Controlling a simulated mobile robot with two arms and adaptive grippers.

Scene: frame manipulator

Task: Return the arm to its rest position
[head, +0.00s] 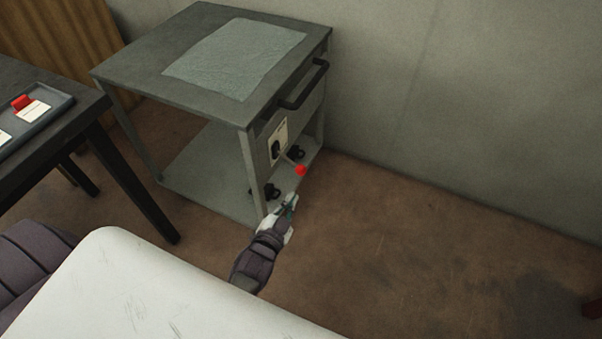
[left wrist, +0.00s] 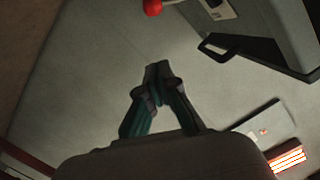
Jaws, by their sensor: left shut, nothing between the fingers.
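My left gripper (head: 289,207) is low beside the front leg of a grey metal cart, just below a lever with a red knob (head: 300,170). In the left wrist view the left gripper (left wrist: 158,68) is shut and empty, its fingertips together. The red knob (left wrist: 153,7) shows there at the top edge, apart from the fingertips. The lever comes out of a plate (head: 278,143) on the cart's side. My right gripper is in neither view.
The grey cart (head: 135,79) has a black handle (head: 303,88), a cloth-like sheet (head: 235,55) on top and casters below. A dark table (head: 82,114) at the left bears a tray (head: 50,118) with a red item and cards. Brown floor (head: 430,220) is clear at the right, before the wall.

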